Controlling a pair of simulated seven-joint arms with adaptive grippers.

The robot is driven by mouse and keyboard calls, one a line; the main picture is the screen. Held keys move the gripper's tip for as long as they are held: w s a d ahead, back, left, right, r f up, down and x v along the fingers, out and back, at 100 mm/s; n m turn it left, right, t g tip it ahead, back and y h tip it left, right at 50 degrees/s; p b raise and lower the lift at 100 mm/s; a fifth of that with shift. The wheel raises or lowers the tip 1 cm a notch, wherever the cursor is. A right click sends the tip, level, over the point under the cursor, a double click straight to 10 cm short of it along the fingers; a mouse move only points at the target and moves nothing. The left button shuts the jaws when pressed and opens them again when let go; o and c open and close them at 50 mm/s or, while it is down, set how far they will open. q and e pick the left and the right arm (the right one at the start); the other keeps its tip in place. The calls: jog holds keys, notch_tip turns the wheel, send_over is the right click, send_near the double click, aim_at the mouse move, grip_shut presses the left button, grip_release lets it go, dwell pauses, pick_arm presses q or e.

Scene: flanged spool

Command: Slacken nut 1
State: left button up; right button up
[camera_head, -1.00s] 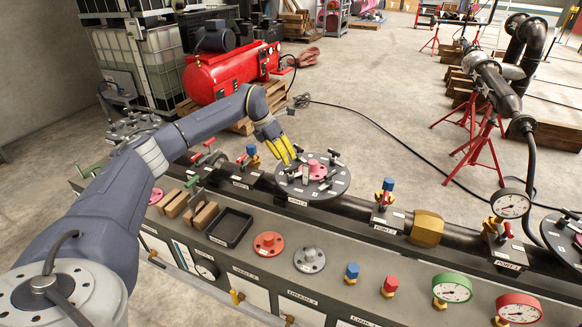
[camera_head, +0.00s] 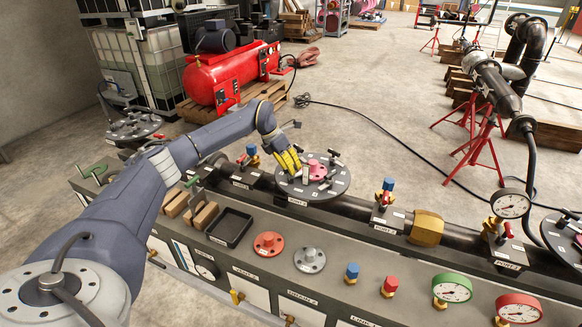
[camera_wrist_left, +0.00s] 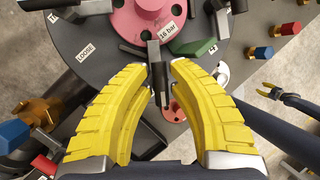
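A round dark flange plate (camera_head: 327,188) carries a pink flanged hub (camera_head: 317,170) and several black T-handled nuts. My left gripper (camera_head: 296,160) is over the plate's left part, beside the hub. In the left wrist view its yellow fingers (camera_wrist_left: 155,72) are open, with a black T-handle (camera_wrist_left: 154,52) between their tips and gaps on both sides. I cannot read which nut number this is. The pink hub (camera_wrist_left: 135,18) with a "16 bar" label is just beyond.
A "LOOSE" label (camera_wrist_left: 86,54) and a green handle (camera_wrist_left: 194,47) lie near the fingers on the plate. On the bench are a black tray (camera_head: 230,227), a red flange (camera_head: 268,244), a grey flange (camera_head: 309,259) and gauges (camera_head: 452,289). A pipe with valves runs along behind.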

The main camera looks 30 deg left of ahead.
pick_arm(q)
grip_shut()
jog(key=n+y, duration=0.1)
jog(key=n, duration=0.2)
jog(key=n+t+y, duration=0.1)
jog(key=n, duration=0.1)
jog(key=shift+s+n, duration=0.1)
jog(key=shift+n, duration=0.3)
jog(key=n+y, duration=0.1)
jog(key=n, duration=0.3)
jog(key=shift+t+y, duration=0.4)
jog(key=shift+s+n+y, duration=0.1)
jog(key=shift+n+y, duration=0.6)
jog(key=shift+n, duration=1.1)
jog(key=shift+a+n, duration=0.1)
jog(key=shift+n, duration=0.2)
jog(key=shift+o, duration=1.2)
grip_release()
